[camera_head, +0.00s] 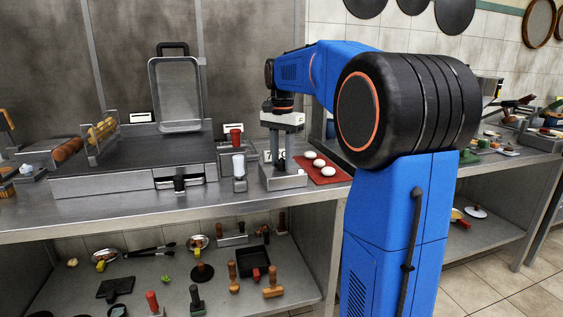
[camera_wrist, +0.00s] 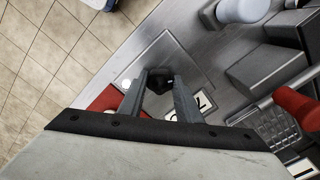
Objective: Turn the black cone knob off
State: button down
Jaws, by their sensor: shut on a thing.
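The black cone knob (camera_wrist: 158,83) shows in the wrist view as a dark shape on a square grey metal plate (camera_wrist: 158,56). My gripper (camera_wrist: 160,79) has its two grey fingers on either side of it and is shut on it. In the head view my gripper (camera_head: 284,160) points straight down over a low grey metal unit (camera_head: 284,181) on the counter. Which way the knob is turned cannot be told.
A red mat (camera_head: 326,174) with several white round pieces lies right of the unit. A white-topped knob (camera_head: 238,165) and a red knob (camera_head: 235,137) stand close on the left. A wide griddle (camera_head: 130,165) fills the counter further left. Loose utensils lie on the shelf (camera_head: 215,290) below.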

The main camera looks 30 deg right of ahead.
jog(key=n, duration=0.3)
dwell(0.4)
jog(key=shift+f+n, duration=0.1)
jog(key=shift+n, duration=0.7)
jog(key=n, duration=0.3)
jog(key=shift+n, duration=1.1)
jog(key=shift+f+n, duration=0.1)
jog(key=shift+n, duration=0.9)
jog(key=n, duration=0.4)
jog(key=shift+n, duration=0.3)
